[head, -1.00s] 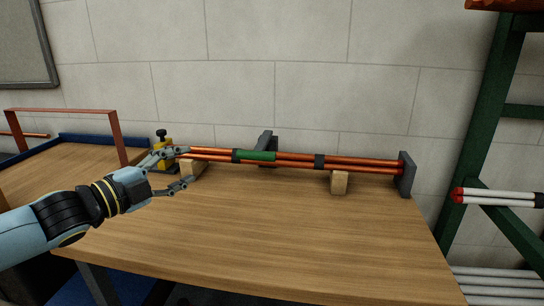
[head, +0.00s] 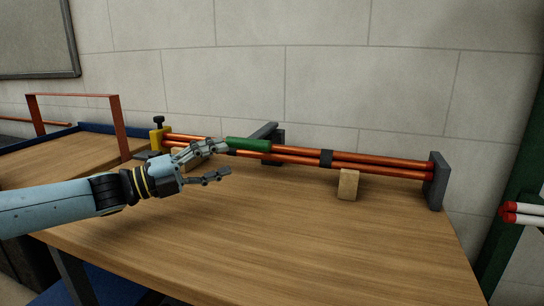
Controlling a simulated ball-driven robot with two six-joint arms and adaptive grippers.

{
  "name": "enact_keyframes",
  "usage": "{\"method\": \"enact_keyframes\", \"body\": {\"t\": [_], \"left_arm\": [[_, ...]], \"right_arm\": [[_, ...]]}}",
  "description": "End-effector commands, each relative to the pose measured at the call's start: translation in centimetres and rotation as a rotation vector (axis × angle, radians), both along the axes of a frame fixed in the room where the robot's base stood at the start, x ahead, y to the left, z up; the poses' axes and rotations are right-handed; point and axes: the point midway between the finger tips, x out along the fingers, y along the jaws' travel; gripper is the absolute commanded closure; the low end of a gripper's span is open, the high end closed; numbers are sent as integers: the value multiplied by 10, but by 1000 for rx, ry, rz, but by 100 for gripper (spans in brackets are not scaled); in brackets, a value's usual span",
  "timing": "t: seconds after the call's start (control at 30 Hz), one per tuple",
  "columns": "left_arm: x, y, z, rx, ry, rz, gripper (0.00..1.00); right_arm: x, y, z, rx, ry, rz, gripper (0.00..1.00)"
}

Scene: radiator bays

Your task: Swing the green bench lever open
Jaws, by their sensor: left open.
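The green lever grip (head: 248,145) lies along the copper rods (head: 296,154) on the wooden bench (head: 270,230), left of the rods' middle. A dark grey post with a slanted bar (head: 265,130) stands behind it. My left gripper (head: 228,159) is open and empty, just left of the green grip. Its upper finger is close to the grip's left end; whether they touch I cannot tell. Its lower finger is spread below, in front of the rods. The fingers hide part of the rods and the left wooden block. My right gripper is not in view.
A dark end plate (head: 436,181) closes the rods at the right, and a yellow clamp (head: 157,138) stands at their left end. A wooden block (head: 348,184) supports the rods. The front of the bench is clear.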

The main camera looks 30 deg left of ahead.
Motion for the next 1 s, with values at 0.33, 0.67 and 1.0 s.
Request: {"method": "enact_keyframes", "body": {"t": [0.33, 0.67, 1.0], "left_arm": [[50, -31, 10, -4, -7, 2, 52], [84, -53, 16, -3, -3, 1, 52], [87, -55, 16, -1, -2, 1, 54]], "right_arm": [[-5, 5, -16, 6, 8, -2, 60], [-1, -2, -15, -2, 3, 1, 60], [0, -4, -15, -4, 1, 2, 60]]}}
